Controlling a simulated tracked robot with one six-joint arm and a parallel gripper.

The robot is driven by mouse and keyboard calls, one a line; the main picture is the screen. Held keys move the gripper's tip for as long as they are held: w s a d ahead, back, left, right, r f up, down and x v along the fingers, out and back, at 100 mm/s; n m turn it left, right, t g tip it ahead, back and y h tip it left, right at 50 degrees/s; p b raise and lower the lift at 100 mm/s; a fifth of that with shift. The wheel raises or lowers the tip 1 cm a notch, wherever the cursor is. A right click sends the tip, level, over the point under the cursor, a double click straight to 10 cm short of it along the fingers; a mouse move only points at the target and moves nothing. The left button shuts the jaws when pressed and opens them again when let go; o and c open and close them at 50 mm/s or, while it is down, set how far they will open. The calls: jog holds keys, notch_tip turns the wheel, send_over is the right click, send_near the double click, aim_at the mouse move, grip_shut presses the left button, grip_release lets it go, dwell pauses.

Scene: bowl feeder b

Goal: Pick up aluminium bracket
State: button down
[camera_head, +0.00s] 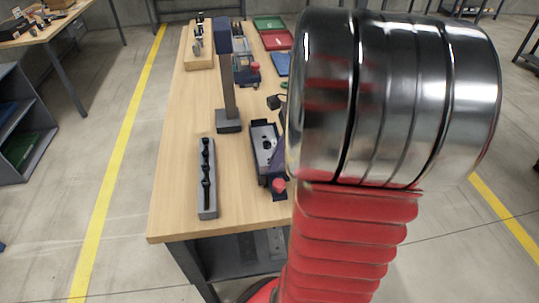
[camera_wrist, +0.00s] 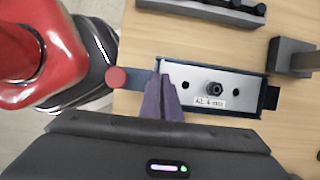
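The aluminium bracket seems to be the flat silver plate (camera_wrist: 235,87) with dark holes, a dark round fitting and a small label reading roughly "AL 6". It lies in a dark blue tray (camera_wrist: 262,72) in the wrist view. The tray also shows in the head view (camera_head: 256,126), with the grey plate (camera_head: 262,158) inside. My gripper (camera_wrist: 163,76) shows dark purple fingers side by side, tips together, over the plate's left end. I see no gap between them and nothing clearly held. Whether the tips touch the plate is unclear. My arm hides part of the tray's right side in the head view.
A grey rack with black parts (camera_head: 207,178) lies left of the tray. A post on a grey base (camera_head: 229,122) stands behind. A red knob (camera_wrist: 116,77) is beside the tray. Green and red bins (camera_head: 272,30) are farther back. Bare wood (camera_head: 175,170) is free at left.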

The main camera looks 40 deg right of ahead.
jog(key=shift+r, duration=0.15)
notch_tip(320, 180, up, 10)
dwell(0.4)
jog(key=shift+s, duration=0.15)
dwell(0.4)
